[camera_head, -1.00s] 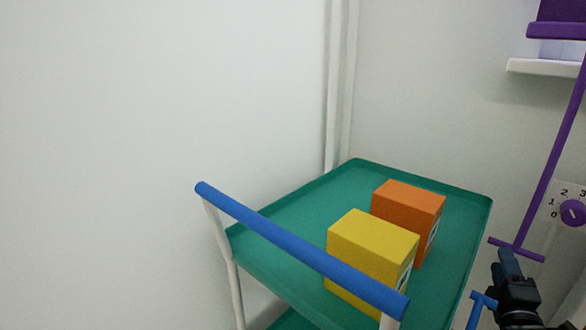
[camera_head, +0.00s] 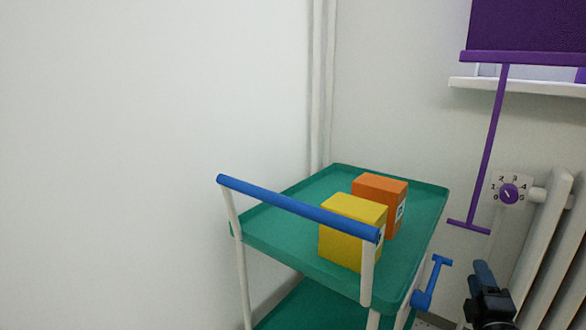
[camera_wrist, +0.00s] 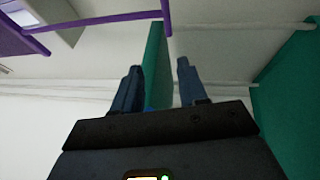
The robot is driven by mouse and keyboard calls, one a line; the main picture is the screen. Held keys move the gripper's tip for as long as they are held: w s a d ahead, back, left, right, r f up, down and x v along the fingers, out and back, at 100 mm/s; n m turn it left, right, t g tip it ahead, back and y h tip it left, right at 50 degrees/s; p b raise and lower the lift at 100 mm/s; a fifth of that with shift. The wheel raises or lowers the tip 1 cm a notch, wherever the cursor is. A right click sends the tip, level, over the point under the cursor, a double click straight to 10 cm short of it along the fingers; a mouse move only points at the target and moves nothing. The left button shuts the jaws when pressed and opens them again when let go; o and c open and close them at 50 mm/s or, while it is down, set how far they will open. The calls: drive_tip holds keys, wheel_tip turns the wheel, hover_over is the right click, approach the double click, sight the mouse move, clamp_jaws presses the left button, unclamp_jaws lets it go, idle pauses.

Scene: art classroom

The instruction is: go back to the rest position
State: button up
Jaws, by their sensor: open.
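My gripper (camera_head: 484,287) is at the lower right of the head view, to the right of the cart. In the wrist view its two dark blue fingers (camera_wrist: 157,82) stand apart. I see nothing clearly held between them; a teal strip shows behind the gap. The green cart (camera_head: 285,235) has a blue push bar (camera_head: 290,206). A yellow box (camera_head: 345,245) and an orange box (camera_head: 372,188) stand upright on its top shelf, the orange one behind the yellow. My gripper is apart from both boxes.
A radiator (camera_head: 558,245) and its numbered dial (camera_head: 508,193) are at the right. A purple pull bar (camera_head: 490,145) hangs below a purple blind (camera_head: 525,25). A blue T-shaped handle (camera_head: 432,280) sits between cart and gripper. A bare wall (camera_head: 110,160) fills the left.

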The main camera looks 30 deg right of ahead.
drive_tip(key=s+a+f+m+t+y, duration=0.1)
drive_tip(key=s+a+f+y, duration=0.15)
drive_tip(key=a, duration=0.55)
drive_tip(key=s+a+f+m+y, duration=0.1)
drive_tip(key=s+a+y, duration=0.15)
drive_tip(key=a, duration=0.55)
drive_tip(key=s+a+f+m+t+y, duration=0.15)
drive_tip(key=s+a, duration=0.25)
drive_tip(key=a, duration=0.4)
drive_tip(key=s+a+r+m+g+y, duration=0.1)
drive_tip(key=s+a+r+m+y, duration=0.25)
drive_tip(key=s+a, duration=0.45)
drive_tip(key=s+a+r+m+g+y, duration=0.1)
drive_tip(key=s+a+r+m+y, duration=0.25)
drive_tip(key=s+a, duration=0.35)
wheel_tip(320, 180, up, 34)
drive_tip(key=p, duration=3.2)
drive_tip(key=shift+s+a+f+y, duration=0.15)
drive_tip(key=shift+f+y, duration=0.1)
drive_tip(key=shift+y, duration=0.1)
drive_tip(key=shift+n, duration=0.25)
